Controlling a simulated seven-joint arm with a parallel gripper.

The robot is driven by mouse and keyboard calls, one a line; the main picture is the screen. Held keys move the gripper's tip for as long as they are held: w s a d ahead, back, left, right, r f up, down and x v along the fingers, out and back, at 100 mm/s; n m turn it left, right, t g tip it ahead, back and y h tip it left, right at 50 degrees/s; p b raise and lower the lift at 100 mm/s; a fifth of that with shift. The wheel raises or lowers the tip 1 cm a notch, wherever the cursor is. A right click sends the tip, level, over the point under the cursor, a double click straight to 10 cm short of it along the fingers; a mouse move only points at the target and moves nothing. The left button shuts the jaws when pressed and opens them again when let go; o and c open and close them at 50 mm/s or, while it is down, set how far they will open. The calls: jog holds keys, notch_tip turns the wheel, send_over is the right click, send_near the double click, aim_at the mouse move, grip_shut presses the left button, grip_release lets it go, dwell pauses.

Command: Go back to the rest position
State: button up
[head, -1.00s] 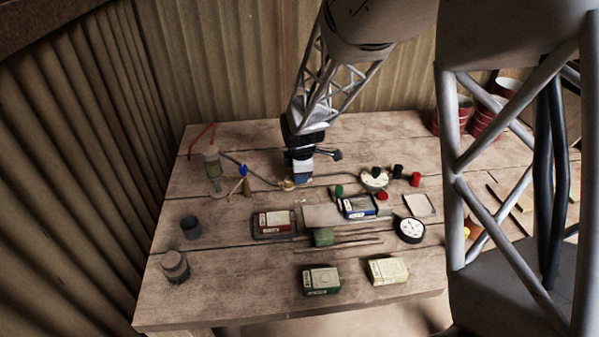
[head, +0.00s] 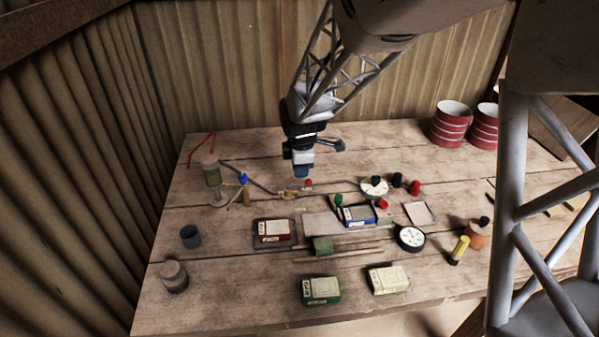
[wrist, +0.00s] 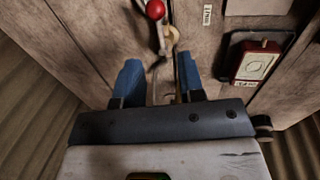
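My gripper (head: 302,173) hangs above the back middle of the wooden table (head: 240,300), pointing down. In the wrist view its two blue fingers (wrist: 160,80) stand apart with a gap between them, and nothing is held. A small red ball knob (head: 308,183) and a brass-coloured fitting (head: 287,194) on a hose lie just below the gripper. In the wrist view the red knob (wrist: 155,9) is beyond the fingertips, apart from them.
A red-labelled box (head: 273,230) sits in a dark tray, and a blue box (head: 357,214) lies right of it. A dial gauge (head: 410,238), green box (head: 321,290) and cream box (head: 388,279) are nearer the front. Red-banded cans (head: 452,124) stand back right. Corrugated walls enclose the left and back.

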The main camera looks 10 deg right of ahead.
jog(key=shift+r, duration=0.45)
jog(key=shift+s, duration=0.1)
jog(key=s+d+r+m, duration=0.3)
jog(key=s+r+m, duration=0.2)
jog(key=s, duration=0.3)
jog(key=s+d+r+m, duration=0.35)
jog(key=s+r, duration=0.25)
jog(key=s, duration=0.2)
jog(key=s+d+r+m, duration=0.2)
jog(key=s+m, duration=0.8)
jog(key=s, duration=0.8)
jog(key=shift+d+r, duration=0.2)
jog(key=shift+r, duration=0.25)
